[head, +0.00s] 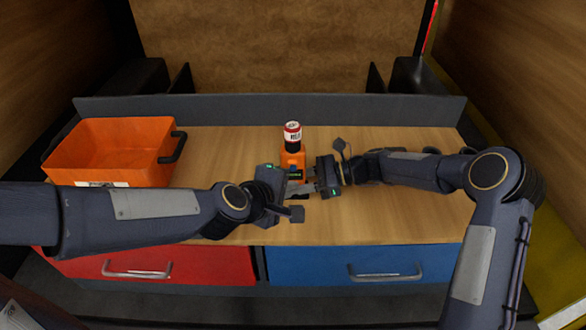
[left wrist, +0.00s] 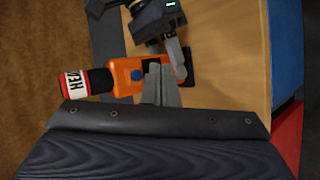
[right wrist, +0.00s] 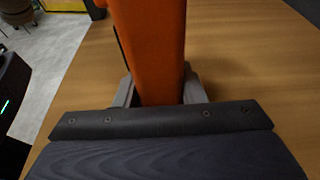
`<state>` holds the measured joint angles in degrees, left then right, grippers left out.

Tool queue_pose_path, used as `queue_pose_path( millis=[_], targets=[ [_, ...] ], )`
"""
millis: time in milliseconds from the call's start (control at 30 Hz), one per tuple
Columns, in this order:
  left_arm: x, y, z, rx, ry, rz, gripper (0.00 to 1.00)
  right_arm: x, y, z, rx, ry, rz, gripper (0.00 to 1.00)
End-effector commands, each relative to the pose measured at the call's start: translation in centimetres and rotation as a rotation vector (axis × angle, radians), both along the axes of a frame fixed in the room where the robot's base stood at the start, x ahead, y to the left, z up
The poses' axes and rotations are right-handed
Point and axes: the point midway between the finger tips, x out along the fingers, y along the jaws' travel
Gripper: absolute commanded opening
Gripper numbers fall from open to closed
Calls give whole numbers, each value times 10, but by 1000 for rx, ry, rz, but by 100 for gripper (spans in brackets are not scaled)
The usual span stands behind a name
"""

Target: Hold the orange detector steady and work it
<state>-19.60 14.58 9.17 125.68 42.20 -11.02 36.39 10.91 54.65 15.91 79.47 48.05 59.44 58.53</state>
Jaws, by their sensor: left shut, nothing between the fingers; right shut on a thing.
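The orange detector (head: 291,160) is upright at the middle of the workbench, with a black neck and a red-and-white cap on top. In the left wrist view its orange body (left wrist: 122,72) carries a blue button (left wrist: 137,75), and its cap reads "HEA". My right gripper (head: 312,183) is shut on the body from the right; the right wrist view shows the orange body (right wrist: 150,45) between its fingers (right wrist: 158,95). My left gripper (left wrist: 160,70) is shut and empty, its fingertips close beside the blue button. I cannot tell if they touch it.
An orange bin (head: 112,150) with a black handle stands at the left of the wooden bench (head: 225,145). Below the front edge are a red drawer (head: 160,268) and a blue drawer (head: 360,262). The bench at the back right is clear.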

Motion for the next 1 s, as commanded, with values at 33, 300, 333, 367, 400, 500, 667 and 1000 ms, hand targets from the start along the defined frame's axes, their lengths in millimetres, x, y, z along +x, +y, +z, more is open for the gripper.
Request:
queue_pose_path(
  millis=[33, 300, 333, 367, 400, 500, 667, 1000],
  targets=[
    [-6, 0, 0, 0, 0, -2, 0, -1, -1, -3, -5, 2, 0, 16],
    [-27, 0, 0, 0, -1, -1, 0, -1, -1, -3, -5, 2, 0, 16],
    [-27, 0, 0, 0, -1, -1, 0, -1, -1, -3, -5, 2, 0, 16],
    [-28, 0, 0, 0, 0, -1, 0, -1, -1, -3, -5, 2, 0, 16],
    [-28, 0, 0, 0, 0, -1, 0, -1, -1, -3, -5, 2, 0, 16],
    [-28, 0, 0, 0, 0, -1, 0, -1, -1, -3, -5, 2, 0, 16],
    [-28, 0, 0, 0, 0, -1, 0, 0, -1, -3, -4, 2, 0, 47],
    [-28, 0, 0, 0, 0, -1, 0, 0, 0, -1, -1, 1, 0, 62]
  ],
)
